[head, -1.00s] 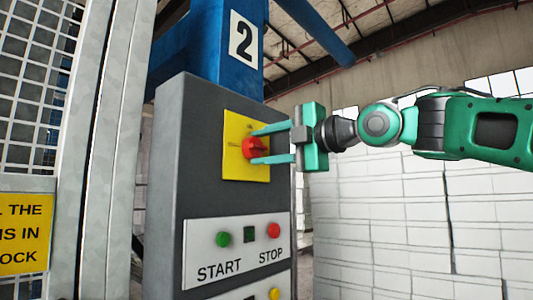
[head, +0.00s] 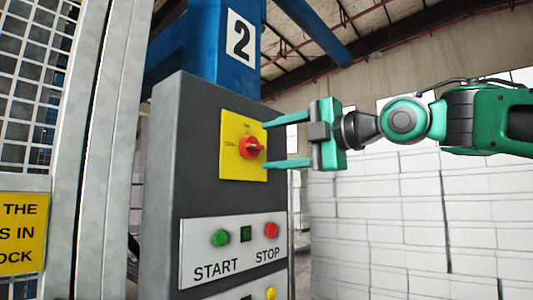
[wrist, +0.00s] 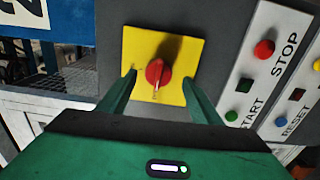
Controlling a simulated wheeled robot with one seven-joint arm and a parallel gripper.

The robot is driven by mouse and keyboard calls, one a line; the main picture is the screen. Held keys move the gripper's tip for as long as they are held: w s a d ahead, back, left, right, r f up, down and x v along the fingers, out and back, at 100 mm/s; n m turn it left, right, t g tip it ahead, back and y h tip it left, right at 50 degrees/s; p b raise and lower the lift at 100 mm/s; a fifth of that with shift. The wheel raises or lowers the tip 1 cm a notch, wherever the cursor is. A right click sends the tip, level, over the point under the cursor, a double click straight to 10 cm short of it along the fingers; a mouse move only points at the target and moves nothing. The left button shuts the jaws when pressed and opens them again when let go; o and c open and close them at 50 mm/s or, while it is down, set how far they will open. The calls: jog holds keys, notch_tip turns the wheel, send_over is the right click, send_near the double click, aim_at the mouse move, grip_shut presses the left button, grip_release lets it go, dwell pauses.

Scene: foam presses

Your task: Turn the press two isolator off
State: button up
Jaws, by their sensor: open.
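The press two isolator is a red rotary knob (head: 250,147) on a yellow square plate (head: 230,167), on the dark grey control post below the number 2 sign (head: 241,38). The knob's grip bar lies about level in the head view. In the wrist view, which is turned sideways, the knob (wrist: 158,72) lies between and beyond the fingertips, with its bar running up and down the picture. The plate's lettering is too small to read. My gripper (head: 268,144) is open and empty, one finger above the other, just right of the knob and apart from it.
Below the isolator, a white panel carries a green START button (head: 220,238) and a red STOP button (head: 271,230). The wrist view also shows a blue RESET button (wrist: 281,122). A mesh guard (head: 35,90) stands left; a white block wall (head: 380,220) stands behind.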

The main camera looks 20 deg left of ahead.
jog(key=v, duration=0.6)
jog(key=shift+d, duration=0.4)
